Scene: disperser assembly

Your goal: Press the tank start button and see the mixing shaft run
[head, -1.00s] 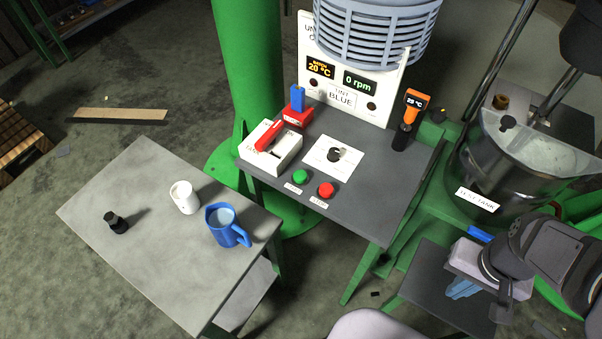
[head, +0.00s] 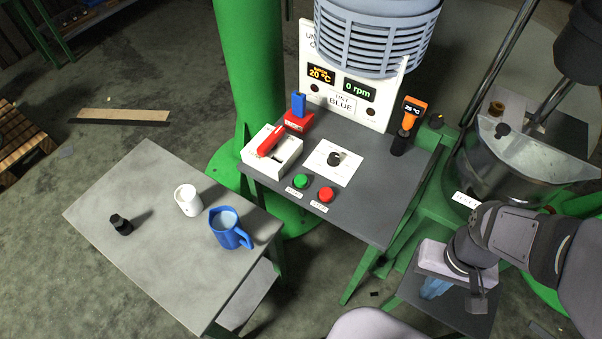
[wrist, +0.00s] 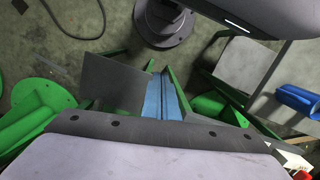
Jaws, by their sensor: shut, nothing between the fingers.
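The green button (head: 302,181) sits at the front edge of the dark control bench (head: 375,205), beside the red button (head: 326,194). Small labels lie in front of both. The tank (head: 505,160) stands at the right, with a metal shaft (head: 557,93) slanting down into it from a dark housing. The speed display (head: 359,89) reads 0 rpm. My gripper (head: 434,289) is low at the right, clear of the buttons. Its blue fingers (wrist: 166,97) are together and empty in the wrist view.
A red-handled switch box (head: 285,155), a dial plate (head: 333,162) and an orange-topped handheld thermometer (head: 406,125) stand on the bench. A blue jug (head: 226,230), white mug (head: 188,200) and black knob-like piece (head: 121,225) stand on the grey table (head: 165,270). My arm partly hides the tank.

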